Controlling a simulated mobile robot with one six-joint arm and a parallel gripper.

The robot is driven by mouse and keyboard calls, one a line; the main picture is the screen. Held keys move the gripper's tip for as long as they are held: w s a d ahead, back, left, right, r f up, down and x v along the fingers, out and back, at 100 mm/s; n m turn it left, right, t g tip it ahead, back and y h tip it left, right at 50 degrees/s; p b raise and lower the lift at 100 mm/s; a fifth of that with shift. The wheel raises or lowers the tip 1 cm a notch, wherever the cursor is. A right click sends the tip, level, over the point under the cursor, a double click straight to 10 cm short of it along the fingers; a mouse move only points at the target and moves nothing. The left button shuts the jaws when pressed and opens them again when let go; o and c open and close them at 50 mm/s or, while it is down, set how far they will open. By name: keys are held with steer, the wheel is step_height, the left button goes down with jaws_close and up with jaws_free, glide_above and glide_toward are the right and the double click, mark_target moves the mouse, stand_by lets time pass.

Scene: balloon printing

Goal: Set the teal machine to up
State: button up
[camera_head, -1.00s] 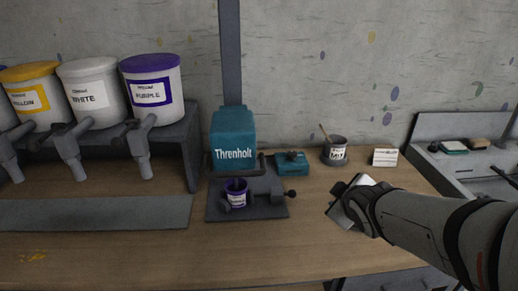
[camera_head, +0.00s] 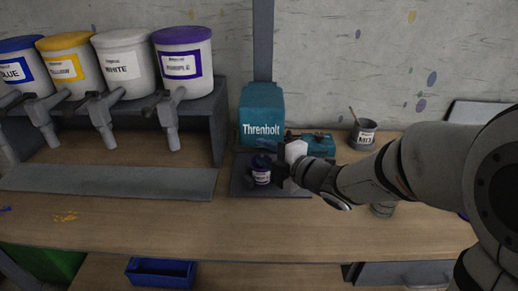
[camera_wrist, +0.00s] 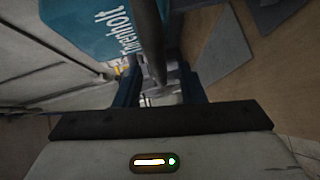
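The teal machine (camera_head: 262,112), marked Threnholt, stands against the wall on the wooden bench. It also shows large and tilted in the wrist view (camera_wrist: 95,28). A small purple-labelled tin (camera_head: 261,171) sits on the machine's dark base plate (camera_head: 240,183). A teal control box (camera_head: 320,147) stands right of the machine, partly behind my arm. My gripper (camera_head: 290,165) is at the right side of the base plate, close in front of the machine. A dark bar (camera_wrist: 150,40) of the machine crosses the wrist view in front of my gripper. The fingertips are hidden, so I cannot tell their opening.
Paint dispensers in blue, yellow, white and purple (camera_head: 183,62) stand on a dark rack at left. A grey tin with a stick (camera_head: 364,134) stands behind my arm. The front of the bench (camera_head: 190,225) is mostly clear. A blue bin (camera_head: 162,272) is below.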

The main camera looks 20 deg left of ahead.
steer(key=shift+x, duration=1.3)
jaws_close()
steer(key=shift+r, duration=0.1)
